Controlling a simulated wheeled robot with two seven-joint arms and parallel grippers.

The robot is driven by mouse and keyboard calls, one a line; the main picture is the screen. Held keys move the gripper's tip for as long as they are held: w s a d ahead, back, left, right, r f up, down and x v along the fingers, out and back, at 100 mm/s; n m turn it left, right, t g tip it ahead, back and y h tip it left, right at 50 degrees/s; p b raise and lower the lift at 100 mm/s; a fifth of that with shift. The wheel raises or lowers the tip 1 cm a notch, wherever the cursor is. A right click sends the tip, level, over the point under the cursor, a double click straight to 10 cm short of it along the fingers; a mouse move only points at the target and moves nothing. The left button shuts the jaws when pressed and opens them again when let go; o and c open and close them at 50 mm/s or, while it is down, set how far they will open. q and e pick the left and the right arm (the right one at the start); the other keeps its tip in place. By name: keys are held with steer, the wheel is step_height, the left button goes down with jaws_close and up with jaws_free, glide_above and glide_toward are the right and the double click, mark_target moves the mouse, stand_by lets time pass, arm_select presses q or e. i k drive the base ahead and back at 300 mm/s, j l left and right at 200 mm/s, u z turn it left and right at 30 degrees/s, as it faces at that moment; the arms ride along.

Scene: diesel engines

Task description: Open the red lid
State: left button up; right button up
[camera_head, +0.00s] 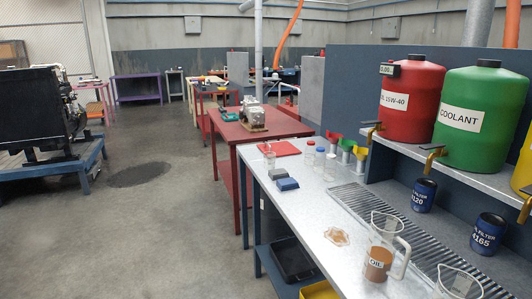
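A small clear jar (309,156) with a red lid (310,143) stands upright on the grey metal workbench (310,205), towards its far end. The lid looks seated on the jar. A similar jar with a blue lid (320,149) stands close beside it on the right and slightly nearer. Neither of my grippers is in view, and nothing of mine touches the jars.
Behind the jars are red, yellow and green funnels (360,152). Nearer are an oil jug (379,257) and filters (424,194). Red (411,100) and green (480,118) drums stand on the shelf.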

mark_target(282, 149)
steer(key=i+j, duration=1.3)
steer(key=i+j+z, duration=0.2)
steer(key=z, duration=0.25)
steer(key=i+j+z, duration=0.15)
steer(key=j+z, duration=0.25)
steer(key=i+j+z, duration=0.1)
steer(key=j+z, duration=0.35)
steer(key=l, duration=0.1)
